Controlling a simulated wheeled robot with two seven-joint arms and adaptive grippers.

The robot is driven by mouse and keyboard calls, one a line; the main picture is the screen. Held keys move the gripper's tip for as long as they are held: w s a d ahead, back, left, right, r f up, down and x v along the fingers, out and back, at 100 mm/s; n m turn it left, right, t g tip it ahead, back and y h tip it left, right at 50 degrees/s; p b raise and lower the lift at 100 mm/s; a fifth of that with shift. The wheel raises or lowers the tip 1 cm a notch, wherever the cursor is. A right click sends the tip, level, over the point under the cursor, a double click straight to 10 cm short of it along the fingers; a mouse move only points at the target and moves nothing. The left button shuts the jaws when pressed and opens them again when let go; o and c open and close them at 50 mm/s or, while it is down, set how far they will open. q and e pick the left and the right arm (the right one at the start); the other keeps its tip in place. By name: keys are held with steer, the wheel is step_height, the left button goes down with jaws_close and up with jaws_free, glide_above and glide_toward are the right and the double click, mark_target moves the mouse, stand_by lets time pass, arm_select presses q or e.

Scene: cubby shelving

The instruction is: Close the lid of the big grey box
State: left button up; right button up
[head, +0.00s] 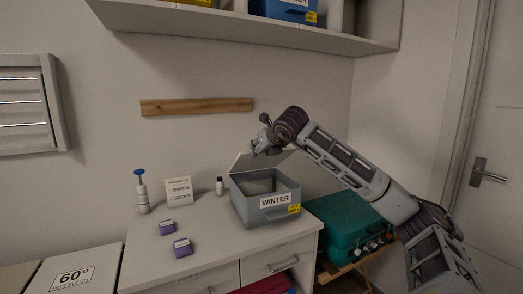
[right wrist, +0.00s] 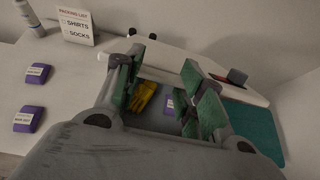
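The big grey box (head: 258,211), labelled WINTER, stands on the white cabinet top with its front facing me. Between the fingers, a yellow item (right wrist: 143,97) and a small purple item with a white label (right wrist: 170,107) show inside the box. My left gripper is out of view.
A teal case (head: 345,226) stands right of the cabinet, close to my right arm. A shelf (head: 250,25) hangs above.

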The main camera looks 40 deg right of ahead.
steer(key=o, duration=0.8)
steer(key=shift+o, duration=0.2)
steer(key=shift+r, duration=0.1)
steer(key=shift+s, duration=0.15)
steer(key=v, duration=1.1)
steer(key=shift+s+r, duration=0.2)
steer(key=shift+s, duration=0.15)
